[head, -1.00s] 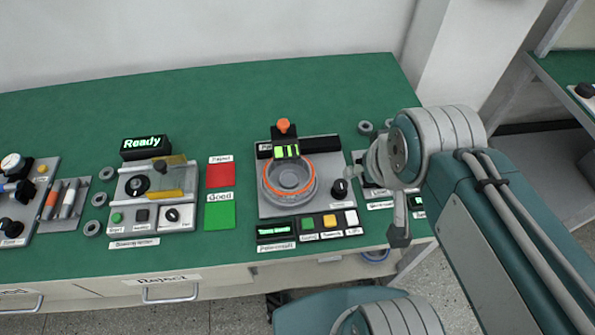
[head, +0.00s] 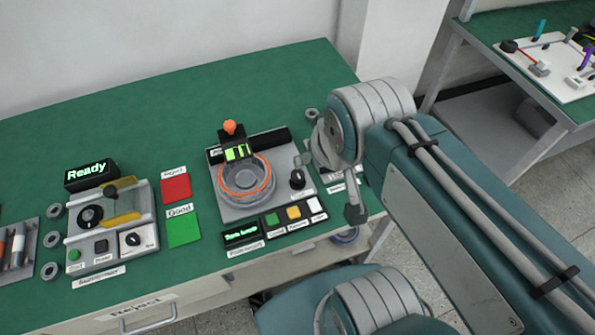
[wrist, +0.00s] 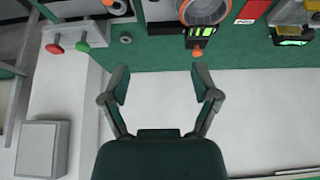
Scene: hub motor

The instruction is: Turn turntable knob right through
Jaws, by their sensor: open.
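The turntable station is a grey plate (head: 225,208) with a round grey dish ringed in orange (head: 243,178) on the green bench. The black turntable knob (head: 297,179) stands upright at the plate's right side, with its pointer line visible. My gripper, in the wrist view (wrist: 162,80), is open and empty, its two fingers apart over the white area beyond the bench edge. In the head view my arm's wrist hides most of it, right of the knob and apart from it. The dish (wrist: 203,8) also shows at the top of the wrist view.
An orange-topped clamp (head: 230,128) rises behind the dish. A lit display (head: 241,234) and several buttons line the plate's front. Red (head: 176,188) and green (head: 183,229) pads and another station (head: 112,220) lie left. A second bench (head: 550,95) stands at the right.

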